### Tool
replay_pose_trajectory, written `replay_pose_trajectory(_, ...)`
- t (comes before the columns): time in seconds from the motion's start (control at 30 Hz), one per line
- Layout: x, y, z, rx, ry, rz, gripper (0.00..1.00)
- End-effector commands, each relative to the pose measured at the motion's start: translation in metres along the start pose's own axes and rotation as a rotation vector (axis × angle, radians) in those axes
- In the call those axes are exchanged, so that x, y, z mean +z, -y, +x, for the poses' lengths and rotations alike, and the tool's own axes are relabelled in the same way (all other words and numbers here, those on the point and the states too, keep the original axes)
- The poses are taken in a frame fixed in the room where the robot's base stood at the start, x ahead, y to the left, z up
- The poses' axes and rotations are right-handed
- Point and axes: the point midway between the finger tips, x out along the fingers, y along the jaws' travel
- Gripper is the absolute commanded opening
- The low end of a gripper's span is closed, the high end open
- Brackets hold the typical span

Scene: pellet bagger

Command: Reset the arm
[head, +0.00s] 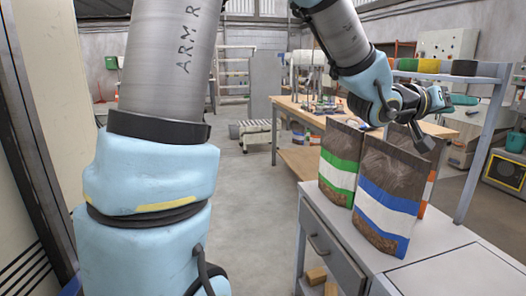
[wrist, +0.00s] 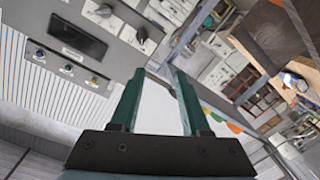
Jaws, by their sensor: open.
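My gripper (head: 465,100) is at the end of my raised arm, over the bags at the right of the head view. Its teal fingers point right. In the wrist view, the two teal fingers (wrist: 155,72) stand apart with nothing between them. My arm is bent, and a large part of it fills the left and centre of the head view.
Below my gripper, brown bags with a green stripe (head: 338,170), a blue stripe (head: 388,208) and an orange stripe (head: 428,190) stand on a grey bench (head: 450,273). A shelf (head: 490,80) carries coloured rolls (head: 429,66). Floor (head: 255,200) is clear mid-view.

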Motion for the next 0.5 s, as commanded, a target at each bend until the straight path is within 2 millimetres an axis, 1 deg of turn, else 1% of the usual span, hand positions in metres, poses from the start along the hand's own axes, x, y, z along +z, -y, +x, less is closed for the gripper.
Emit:
replay_pose_trajectory(0.03,-0.001,0.009,-0.003,-0.028,0.004,0.005,0.46)
replay_pose_trajectory(0.17,0.001,0.033,-0.012,-0.098,0.024,0.02,0.46)
replay_pose_trajectory(0.27,0.003,0.058,-0.023,-0.175,0.047,0.033,0.46)
replay_pose_trajectory(0.37,0.007,0.087,-0.038,-0.266,0.079,0.044,0.46)
replay_pose_trajectory(0.4,0.008,0.101,-0.046,-0.308,0.095,0.049,0.46)
replay_pose_trajectory(0.47,0.012,0.12,-0.06,-0.372,0.122,0.054,0.46)
replay_pose_trajectory(0.5,0.014,0.136,-0.072,-0.423,0.144,0.056,0.46)
